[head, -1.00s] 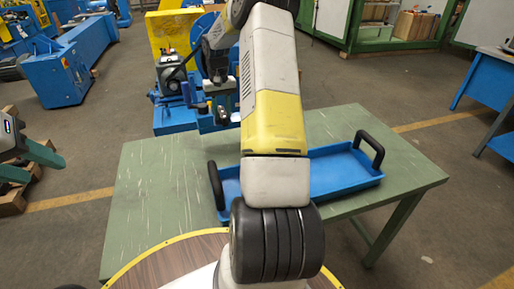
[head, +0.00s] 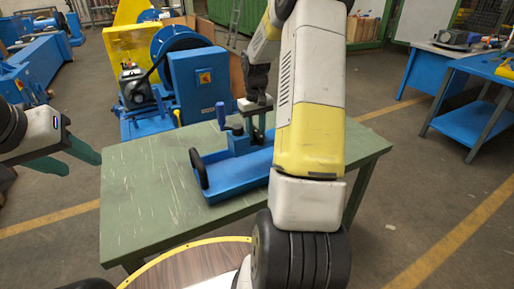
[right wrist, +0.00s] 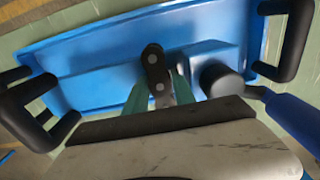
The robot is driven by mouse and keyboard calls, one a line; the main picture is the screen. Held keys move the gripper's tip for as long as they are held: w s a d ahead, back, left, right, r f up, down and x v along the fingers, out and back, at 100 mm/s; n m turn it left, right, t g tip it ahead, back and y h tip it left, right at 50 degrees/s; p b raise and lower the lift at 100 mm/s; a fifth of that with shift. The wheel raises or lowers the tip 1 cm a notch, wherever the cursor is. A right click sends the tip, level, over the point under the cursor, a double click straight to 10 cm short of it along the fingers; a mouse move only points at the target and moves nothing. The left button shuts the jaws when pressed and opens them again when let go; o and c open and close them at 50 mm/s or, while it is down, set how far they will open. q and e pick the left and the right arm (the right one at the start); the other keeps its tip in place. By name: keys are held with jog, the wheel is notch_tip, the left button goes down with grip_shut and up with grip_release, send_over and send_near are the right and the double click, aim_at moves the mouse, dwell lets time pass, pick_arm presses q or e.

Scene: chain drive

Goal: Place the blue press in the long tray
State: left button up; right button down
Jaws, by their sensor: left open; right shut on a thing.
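The long tray (head: 222,188) is blue with black upright handles and lies on the green table; my right arm covers its right part. The blue press (head: 238,142), with a blue-handled lever, is over the tray toward its far side. I cannot tell whether its base touches the tray floor. My right gripper (head: 260,122) is shut on the press from above. In the right wrist view its green fingers (right wrist: 160,92) close on a dark upright part of the press (right wrist: 207,60), with the tray (right wrist: 100,82) beneath. My left gripper (head: 82,158) is open and empty, left of the table.
The green table (head: 150,195) has bare room left of the tray. A round wooden top with a yellow rim (head: 190,265) is in front. A blue machine with a yellow panel (head: 200,82) stands behind the table. A blue workbench (head: 465,95) is at the far right.

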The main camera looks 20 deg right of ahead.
jog(key=shift+f, duration=4.75)
jog(key=shift+f, duration=0.1)
jog(key=c, duration=1)
grip_release()
jog(key=shift+s+f, duration=0.1)
jog(key=shift+c, duration=0.2)
